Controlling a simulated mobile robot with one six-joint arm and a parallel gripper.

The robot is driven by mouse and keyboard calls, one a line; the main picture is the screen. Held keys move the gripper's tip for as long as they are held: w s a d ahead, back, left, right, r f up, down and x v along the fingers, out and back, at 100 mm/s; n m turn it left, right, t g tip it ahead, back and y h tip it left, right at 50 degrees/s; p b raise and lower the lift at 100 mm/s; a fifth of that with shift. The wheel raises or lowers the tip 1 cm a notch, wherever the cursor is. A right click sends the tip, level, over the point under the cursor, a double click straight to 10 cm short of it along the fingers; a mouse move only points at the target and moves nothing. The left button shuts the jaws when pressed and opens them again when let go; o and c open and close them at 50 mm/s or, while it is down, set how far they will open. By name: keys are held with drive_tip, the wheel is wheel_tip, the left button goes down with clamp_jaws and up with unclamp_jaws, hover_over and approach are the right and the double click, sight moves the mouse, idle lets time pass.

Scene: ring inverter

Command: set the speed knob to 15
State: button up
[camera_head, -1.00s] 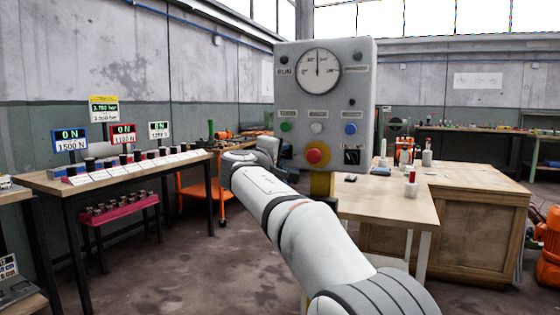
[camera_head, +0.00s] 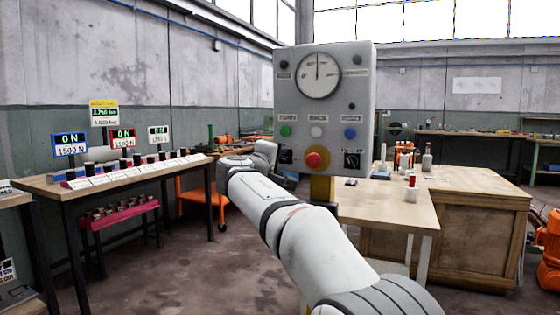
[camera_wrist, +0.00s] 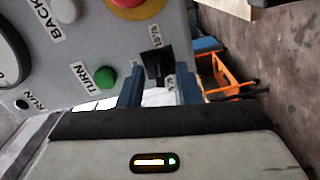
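The grey control panel (camera_head: 338,100) stands ahead in the head view. A black knob (camera_head: 285,156) sits at its lower left, beside my wrist, and another black knob (camera_head: 352,159) at its lower right. In the wrist view a black knob (camera_wrist: 154,60) with a raised grip sits beside the green TURN button (camera_wrist: 105,78). Small labels stand around it, too blurred to read surely, so its setting cannot be told. My gripper (camera_wrist: 160,88) is open; its two blue fingers lie on either side of the knob's lower end, with contact unclear. The fingers are hidden in the head view.
A red stop button (camera_head: 314,160) on a yellow base is close to the knobs, also at the wrist view's top (camera_wrist: 135,5). A round gauge (camera_head: 317,73) is above. A wooden workbench (camera_head: 400,205) stands at right, a long table (camera_head: 60,188) at left.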

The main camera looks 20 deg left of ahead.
drive_tip(key=s, duration=0.6)
drive_tip(key=shift+s+a, duration=0.25)
drive_tip(key=shift+s, duration=0.1)
